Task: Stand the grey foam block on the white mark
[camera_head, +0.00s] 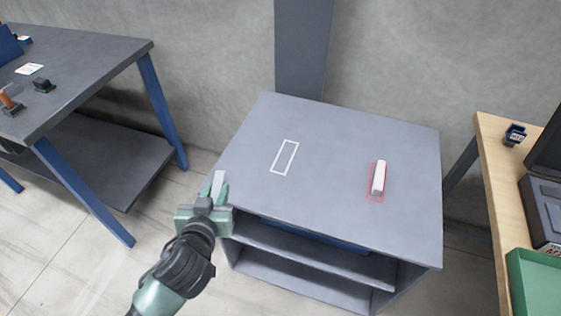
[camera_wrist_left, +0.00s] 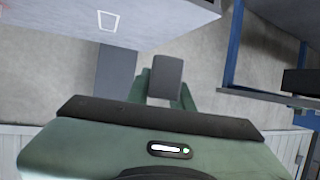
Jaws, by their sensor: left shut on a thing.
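The grey foam block (camera_head: 218,181) is held upright in my left gripper (camera_head: 216,189), just off the left front side of the grey table. In the left wrist view the block (camera_wrist_left: 165,76) stands out between the green fingers, with its lower part hidden by the gripper body. The white mark (camera_head: 285,157) is an empty rectangular outline on the left half of the tabletop, to the right of and beyond the gripper. It also shows in the left wrist view (camera_wrist_left: 107,21). My right gripper is not in view.
A white block (camera_head: 379,177) lies in a red outline (camera_head: 375,200) on the right of the grey tabletop (camera_head: 330,200). The tabletop between is clear. A blue-legged bench (camera_head: 90,60) stands left, a wooden table (camera_head: 495,160) with a green tray (camera_head: 535,280) right.

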